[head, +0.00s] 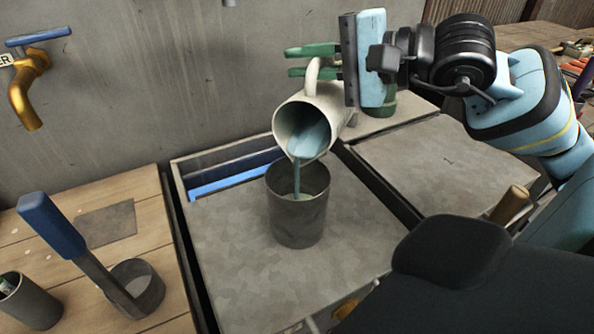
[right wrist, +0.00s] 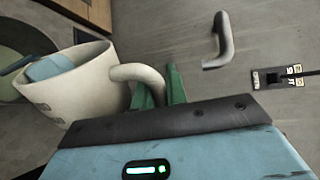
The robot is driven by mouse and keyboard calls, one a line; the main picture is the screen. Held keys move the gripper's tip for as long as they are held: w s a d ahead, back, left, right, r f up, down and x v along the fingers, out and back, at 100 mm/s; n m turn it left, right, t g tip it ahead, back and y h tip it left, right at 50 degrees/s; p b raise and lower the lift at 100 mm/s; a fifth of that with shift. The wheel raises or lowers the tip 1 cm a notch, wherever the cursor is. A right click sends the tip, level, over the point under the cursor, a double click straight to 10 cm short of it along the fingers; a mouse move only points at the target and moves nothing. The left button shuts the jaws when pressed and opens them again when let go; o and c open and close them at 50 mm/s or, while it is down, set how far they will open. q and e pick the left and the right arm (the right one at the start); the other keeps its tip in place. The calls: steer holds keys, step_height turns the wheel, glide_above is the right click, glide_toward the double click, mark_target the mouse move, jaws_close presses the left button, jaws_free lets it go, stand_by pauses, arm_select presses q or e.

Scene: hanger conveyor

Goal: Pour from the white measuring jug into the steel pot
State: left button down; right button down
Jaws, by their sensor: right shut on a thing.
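The white measuring jug (head: 288,118) is tipped, its mouth facing down and left, with blue liquid inside. A thin blue stream (head: 297,178) runs from its lip into the steel pot (head: 298,216). The pot stands upright on a grey metal worktop, below the lip; its liquid level is hard to make out. My right gripper (head: 290,62), with green fingers, is shut on the jug's handle. The right wrist view shows the jug (right wrist: 85,85) at left, its handle (right wrist: 140,77) running down between the green fingers (right wrist: 160,90). My left gripper is not in view.
A brass tap (head: 27,95) with a blue lever is on the wall at left. The metal worktop (head: 225,240) around the pot is mostly clear.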

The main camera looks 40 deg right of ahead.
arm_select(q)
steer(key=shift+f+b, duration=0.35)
arm_select(e)
steer(key=shift+s+a+f, duration=0.15)
steer(key=shift+a, duration=0.1)
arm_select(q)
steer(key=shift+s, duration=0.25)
arm_select(e)
steer(key=shift+n, duration=0.3)
steer(key=shift+a, duration=0.15)
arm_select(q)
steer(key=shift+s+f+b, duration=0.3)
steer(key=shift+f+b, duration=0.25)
arm_select(e)
steer(key=shift+s+a+f+n, duration=0.15)
steer(key=shift+s+a+n, duration=0.05)
steer(key=shift+a+n, duration=0.2)
steer(key=shift+s, duration=0.1)
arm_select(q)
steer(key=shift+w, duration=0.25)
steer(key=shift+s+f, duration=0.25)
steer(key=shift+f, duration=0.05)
arm_select(e)
steer(key=shift+a, duration=0.1)
arm_select(q)
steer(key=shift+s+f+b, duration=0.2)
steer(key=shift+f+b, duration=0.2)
steer(key=shift+b, duration=0.3)
arm_select(e)
steer(key=shift+a, duration=0.1)
